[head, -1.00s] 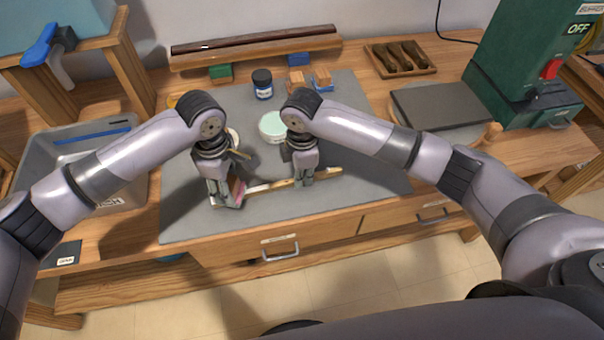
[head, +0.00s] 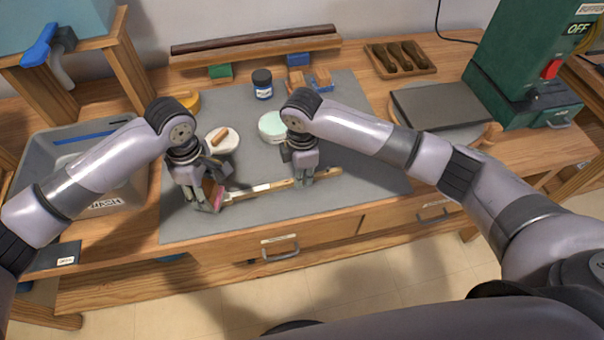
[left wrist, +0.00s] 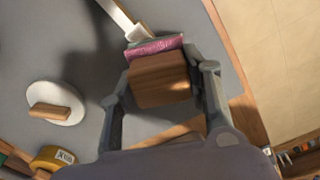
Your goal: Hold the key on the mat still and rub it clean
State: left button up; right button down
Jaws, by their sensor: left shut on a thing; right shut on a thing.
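The key is a long thin bar, white at its left part (head: 245,192) and bare wood to the right, lying on the grey mat (head: 350,200). My right gripper (head: 302,180) is shut on its wooden part. My left gripper (head: 208,205) is shut on a wooden block with pink and greenish layers (left wrist: 160,75), at the key's left end. The block's pink edge also shows in the head view (head: 218,196). In the left wrist view the key's white end (left wrist: 128,24) meets the block's layered side; I cannot tell whether they touch.
Behind the arms are a white dish with a wooden piece (head: 231,146), a pale green tin (head: 270,125), a dark jar (head: 262,84) and a yellow tape roll (head: 189,101). A grey tub (head: 40,150) stands left, a green machine (head: 520,60) right. The mat's front right is clear.

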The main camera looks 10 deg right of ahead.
pick_arm(q)
jog(key=shift+d+f, duration=0.1)
jog(key=shift+d, duration=0.05)
jog(key=shift+w+d, duration=0.15)
jog(key=shift+d, duration=2.3)
jog(key=shift+a, duration=0.15)
jog(key=shift+s+a, duration=0.2)
jog(key=shift+a, duration=2.2)
jog(key=shift+w+d, duration=0.15)
jog(key=shift+d, duration=2.3)
